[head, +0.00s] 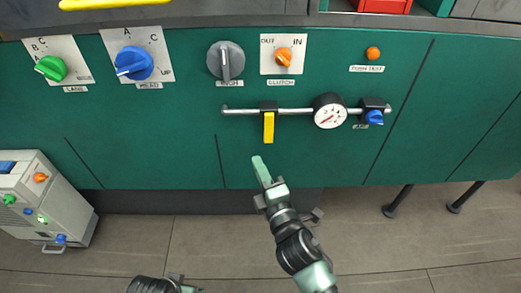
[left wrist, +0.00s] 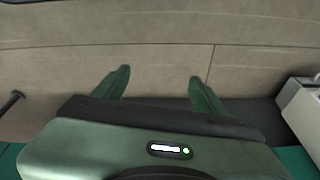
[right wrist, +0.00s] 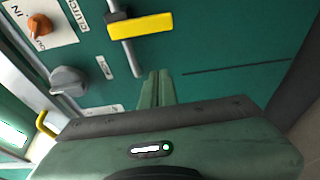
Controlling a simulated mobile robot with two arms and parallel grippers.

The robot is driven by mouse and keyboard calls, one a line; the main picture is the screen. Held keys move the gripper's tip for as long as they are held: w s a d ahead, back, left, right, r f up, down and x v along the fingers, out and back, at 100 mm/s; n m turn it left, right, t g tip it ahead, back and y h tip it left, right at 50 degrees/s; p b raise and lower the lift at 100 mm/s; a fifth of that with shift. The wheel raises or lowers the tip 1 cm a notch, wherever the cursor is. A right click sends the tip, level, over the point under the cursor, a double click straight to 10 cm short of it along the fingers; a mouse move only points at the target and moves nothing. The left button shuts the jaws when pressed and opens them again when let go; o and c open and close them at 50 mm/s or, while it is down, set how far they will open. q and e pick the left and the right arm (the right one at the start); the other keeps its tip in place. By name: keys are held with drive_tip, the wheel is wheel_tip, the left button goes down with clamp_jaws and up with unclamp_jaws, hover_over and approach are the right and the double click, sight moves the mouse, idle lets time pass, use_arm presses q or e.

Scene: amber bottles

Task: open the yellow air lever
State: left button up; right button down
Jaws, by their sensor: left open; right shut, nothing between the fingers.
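The yellow air lever (head: 268,127) hangs straight down from a black valve (head: 268,106) on a horizontal metal pipe on the green panel. The lever also shows in the right wrist view (right wrist: 142,25), beyond my fingertips. My right gripper (head: 259,163) is shut and empty, pointing up at the panel just below the lever's lower end. Its fingers lie together in the right wrist view (right wrist: 156,82), with no contact on the lever visible. My left gripper (left wrist: 160,84) is open and empty over the floor. Only part of the left arm shows at the head view's bottom edge.
A round gauge (head: 329,111) and a blue knob (head: 374,117) sit on the pipe right of the lever. Orange, grey, blue and green knobs line the panel above. A pale box (head: 45,205) with small knobs stands at left. Floor below the panel is clear.

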sight(269, 129)
drive_tip(key=b+x, duration=0.1)
drive_tip(key=x, duration=0.9)
use_arm(q)
drive_tip(key=shift+r, duration=1.25)
use_arm(e)
drive_tip(key=shift+s+d, duration=0.15)
drive_tip(key=shift+d, duration=0.9)
drive_tip(key=shift+s+d, duration=0.15)
drive_tip(key=shift+d, duration=0.85)
drive_tip(key=shift+w, duration=0.1)
